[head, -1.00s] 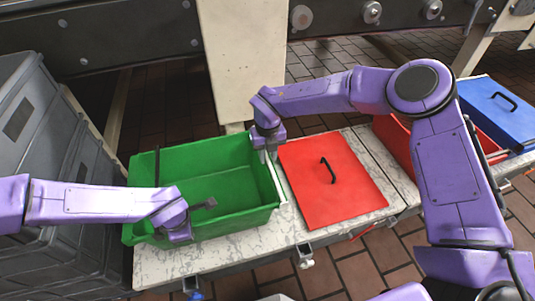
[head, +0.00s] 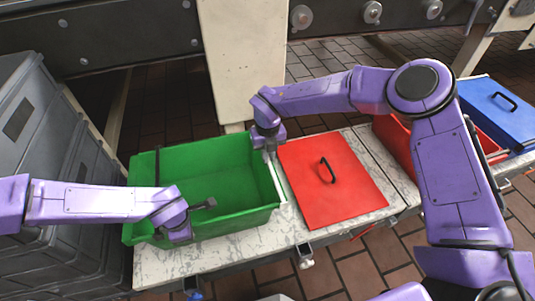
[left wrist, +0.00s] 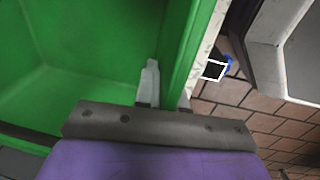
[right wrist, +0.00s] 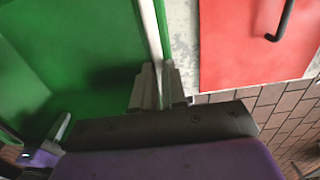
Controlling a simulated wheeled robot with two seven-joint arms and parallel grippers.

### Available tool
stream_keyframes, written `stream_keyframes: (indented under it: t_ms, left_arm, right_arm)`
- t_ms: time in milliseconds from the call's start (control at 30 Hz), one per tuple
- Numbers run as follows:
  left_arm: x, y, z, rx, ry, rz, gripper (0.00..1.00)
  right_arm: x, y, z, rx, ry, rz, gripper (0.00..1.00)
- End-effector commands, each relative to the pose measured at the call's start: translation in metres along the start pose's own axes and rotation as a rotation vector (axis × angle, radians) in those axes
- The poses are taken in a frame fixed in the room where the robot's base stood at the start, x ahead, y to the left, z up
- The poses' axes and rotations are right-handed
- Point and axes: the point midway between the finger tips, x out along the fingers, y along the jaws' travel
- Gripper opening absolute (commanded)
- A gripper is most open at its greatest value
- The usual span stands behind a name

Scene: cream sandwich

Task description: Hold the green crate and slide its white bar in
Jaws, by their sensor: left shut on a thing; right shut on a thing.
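The green crate (head: 205,172) stands open on the pale worktop, and I see no contents in it. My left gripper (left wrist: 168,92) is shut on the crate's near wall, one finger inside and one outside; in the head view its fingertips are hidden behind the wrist. The white bar (right wrist: 149,28) runs along the crate's right end as a thin pale strip, also visible in the head view (head: 276,181). My right gripper (right wrist: 157,84) is shut on the bar near the crate's far right corner. I cannot tell how far the bar is seated.
A red lid (head: 345,190) with a black handle lies flat right of the crate. Farther right are a red crate (head: 395,143) and a blue lid (head: 492,108). Grey crates (head: 40,110) are stacked at the left. A narrow strip of worktop (head: 165,268) is bare in front.

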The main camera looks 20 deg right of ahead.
Motion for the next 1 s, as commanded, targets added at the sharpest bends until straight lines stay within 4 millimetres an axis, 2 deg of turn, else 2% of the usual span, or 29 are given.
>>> stream_keyframes:
  t_ms: [633, 733, 900, 1000]
  left_arm:
    - [0.0, 0.0, 0.0, 0.0, 0.0, 0.001, 0.0]
    - [0.0, 0.0, 0.0, -0.001, 0.0, 0.001, 0.0]
    - [0.0, 0.0, -0.001, -0.001, 0.001, 0.0, 0.0]
    - [0.0, 0.0, -0.001, -0.001, 0.001, 0.0, 0.0]
  right_arm:
    - [0.0, 0.003, 0.0, -0.001, -0.001, 0.0, 0.0]
    - [-0.001, 0.018, 0.001, -0.003, -0.002, 0.001, 0.0]
    - [0.0, 0.058, 0.0, -0.003, 0.0, 0.0, 0.0]
    - [0.0, 0.075, 0.001, -0.003, -0.001, 0.001, 0.0]
